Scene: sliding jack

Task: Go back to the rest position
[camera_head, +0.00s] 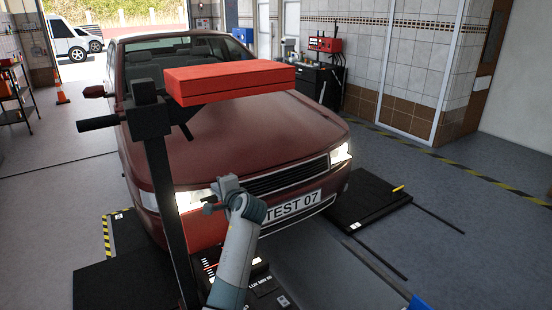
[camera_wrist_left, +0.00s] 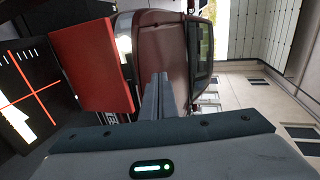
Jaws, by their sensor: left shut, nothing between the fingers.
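My left gripper (camera_head: 209,206) is in front of the dark red car, near its lit headlight on the left of the picture. Its forearm comes up from the bottom edge of the head view. In the left wrist view its two fingers (camera_wrist_left: 158,95) lie together, shut with nothing between them. My right gripper is in neither view. Beside the left arm stands a black post (camera_head: 166,200) with a red box (camera_head: 228,82) at its top. A red panel (camera_wrist_left: 90,65) fills the left of the wrist view.
The dark red car (camera_head: 240,128) with plate "TEST 07" stands close ahead. A dark panel with a red cross (camera_wrist_left: 25,85) is at the wrist view's left edge. A black floor plate (camera_head: 365,200) lies to the right. Grey floor (camera_head: 480,240) is open beyond it. An orange cone (camera_head: 60,88) stands far left.

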